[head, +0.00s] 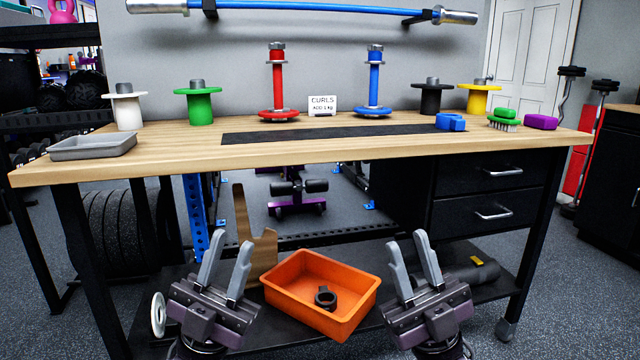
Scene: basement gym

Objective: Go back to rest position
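My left gripper (226,262) is in front of the workbench, below the tabletop, with its two grey fingers apart and nothing between them. My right gripper (414,258) is at about the same height to the right, also with its fingers apart and empty. Both point upward and stand clear of the bench top. The wooden workbench (180,142) spans the view behind them.
An orange bin (345,328) with a black ring sits on the lower shelf.

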